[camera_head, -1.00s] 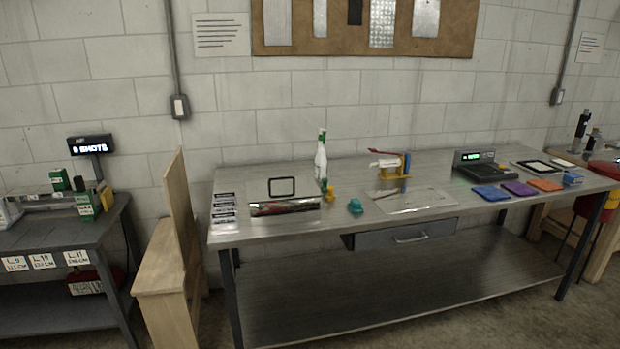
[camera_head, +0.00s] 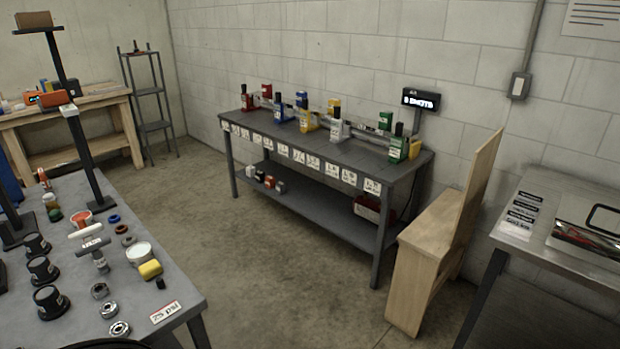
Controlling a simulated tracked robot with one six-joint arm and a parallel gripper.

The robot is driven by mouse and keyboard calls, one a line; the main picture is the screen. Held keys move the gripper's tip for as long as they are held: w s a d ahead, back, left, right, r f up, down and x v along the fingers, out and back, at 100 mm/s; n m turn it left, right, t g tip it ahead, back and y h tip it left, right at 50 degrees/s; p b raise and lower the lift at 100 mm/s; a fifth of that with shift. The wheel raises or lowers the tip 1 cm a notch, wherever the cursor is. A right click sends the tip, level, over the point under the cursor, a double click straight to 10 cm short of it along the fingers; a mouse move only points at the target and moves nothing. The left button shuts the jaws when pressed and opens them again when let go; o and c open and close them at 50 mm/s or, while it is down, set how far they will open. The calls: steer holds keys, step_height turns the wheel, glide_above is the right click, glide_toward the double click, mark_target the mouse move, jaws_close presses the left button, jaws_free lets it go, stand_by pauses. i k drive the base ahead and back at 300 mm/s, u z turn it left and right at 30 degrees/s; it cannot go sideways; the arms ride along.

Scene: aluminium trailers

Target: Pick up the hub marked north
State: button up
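No marking reading "north" can be made out in this view. On the grey table at the left (camera_head: 185,290), several round parts could be hubs, but I cannot tell which. Three black round pieces with small pale labels stand in a column: the far one (camera_head: 36,244), the middle one (camera_head: 43,268) and the near one (camera_head: 50,300). Their labels are too small to read. Beside them lie metal rings, among them one near the front edge (camera_head: 120,328). My gripper is not in view.
A dark bench (camera_head: 365,160) with coloured devices and tags stands against the wall. A wooden stand (camera_head: 425,270) and a steel table (camera_head: 560,258) are at the right. Bare concrete floor (camera_head: 270,260) lies between the left table and the bench.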

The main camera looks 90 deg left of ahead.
mark_target(37, 245)
steer(key=u, duration=4.55)
steer(key=i, duration=0.9)
steer(key=z, duration=0.1)
